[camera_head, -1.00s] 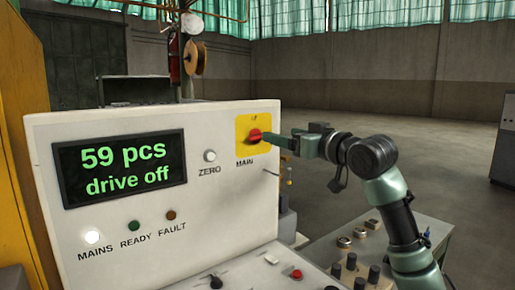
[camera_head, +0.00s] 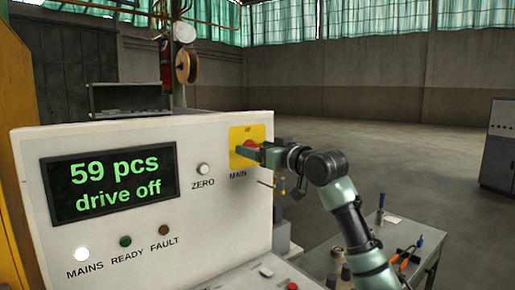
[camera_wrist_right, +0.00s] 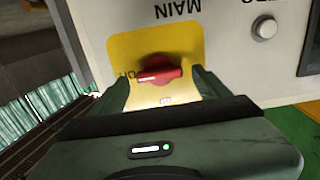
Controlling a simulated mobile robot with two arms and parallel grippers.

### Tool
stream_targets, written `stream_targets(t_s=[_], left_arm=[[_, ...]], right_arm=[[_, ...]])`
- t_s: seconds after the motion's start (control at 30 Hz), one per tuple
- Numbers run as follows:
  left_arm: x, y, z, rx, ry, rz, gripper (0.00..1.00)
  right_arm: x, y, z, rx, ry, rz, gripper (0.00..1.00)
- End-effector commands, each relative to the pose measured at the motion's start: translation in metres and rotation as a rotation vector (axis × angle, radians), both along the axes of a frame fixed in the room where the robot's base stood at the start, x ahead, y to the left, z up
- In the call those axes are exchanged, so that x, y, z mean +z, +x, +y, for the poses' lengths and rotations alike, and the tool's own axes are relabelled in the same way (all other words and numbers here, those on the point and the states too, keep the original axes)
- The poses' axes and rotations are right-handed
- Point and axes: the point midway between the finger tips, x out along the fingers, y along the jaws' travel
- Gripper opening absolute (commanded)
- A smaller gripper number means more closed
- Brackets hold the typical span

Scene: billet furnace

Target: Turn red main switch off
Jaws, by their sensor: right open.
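The red main switch (camera_head: 251,144) sits on a yellow plate (camera_head: 237,134) labelled MAIN on the white panel. In the right wrist view the red switch (camera_wrist_right: 160,73) shows its bar handle lying nearly level across the picture, on the yellow plate (camera_wrist_right: 120,50). My right gripper (camera_head: 243,152) is at the switch, partly covering it in the head view. In the right wrist view its fingers (camera_wrist_right: 163,90) are open, one on each side of the red handle. I cannot tell whether they touch it. My left gripper is not in view.
The panel's display (camera_head: 112,184) reads "59 pcs" and "drive off". The white MAINS lamp (camera_head: 82,254) is lit. A ZERO button (camera_head: 203,169) is left of the switch. A side table (camera_head: 405,240) with tools stands right. Open floor lies behind.

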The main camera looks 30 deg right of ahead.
Motion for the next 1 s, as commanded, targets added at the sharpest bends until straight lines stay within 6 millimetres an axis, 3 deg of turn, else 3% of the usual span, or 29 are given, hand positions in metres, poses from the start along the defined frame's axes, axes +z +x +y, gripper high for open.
stream_targets(t_s=[0.07,0.3,0.67,1.0], left_arm=[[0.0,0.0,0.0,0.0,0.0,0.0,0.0],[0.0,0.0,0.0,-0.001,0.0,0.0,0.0],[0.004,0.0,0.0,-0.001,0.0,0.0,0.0],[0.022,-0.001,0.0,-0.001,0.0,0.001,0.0]], right_arm=[[0.0,0.0,0.0,0.0,0.0,0.0,0.76],[0.0,0.0,0.0,0.0,0.0,0.0,0.14],[0.001,0.0,-0.001,-0.002,-0.061,-0.003,0.14],[0.001,0.0,0.001,-0.001,-0.311,-0.019,0.14]])
